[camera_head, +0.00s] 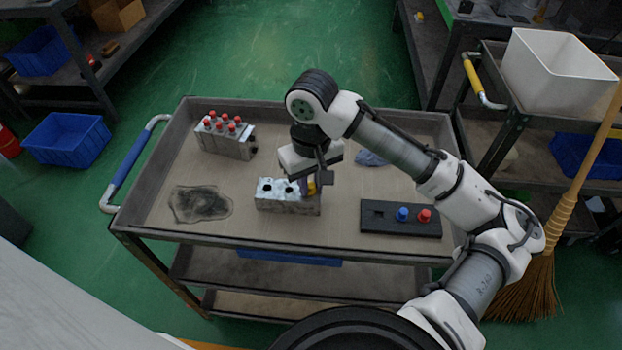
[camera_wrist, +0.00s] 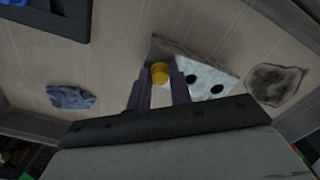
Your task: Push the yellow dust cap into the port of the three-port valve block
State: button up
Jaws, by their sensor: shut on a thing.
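The three-port valve block (camera_head: 283,207) is a grey metal block with a pale, mottled top, near the tray's front middle. Two dark open ports show on its top; it also appears in the wrist view (camera_wrist: 206,72). My gripper (camera_head: 309,187) points down over the block's right end, shut on the yellow dust cap (camera_head: 312,187). In the wrist view the cap (camera_wrist: 160,72) sits between my purple fingertips (camera_wrist: 158,82), at the end of the row of ports. The third port is hidden by the cap and fingers. I cannot tell whether the cap is in the port or just above it.
A black holder (camera_head: 375,225) with a blue cap (camera_head: 403,214) and a red cap (camera_head: 424,215) lies to the right. A block with several red caps (camera_head: 230,145) stands back left. A dark stain (camera_head: 200,204) and a blue cloth (camera_head: 371,158) lie on the cart.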

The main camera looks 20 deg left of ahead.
jog(key=shift+f, duration=0.2)
jog(key=o, duration=0.9)
jog(key=shift+o, duration=0.2)
jog(key=shift+r, duration=0.1)
notch_tip(320, 180, up, 14)
jog(key=shift+p, duration=0.4)
jog(key=shift+f, duration=0.2)
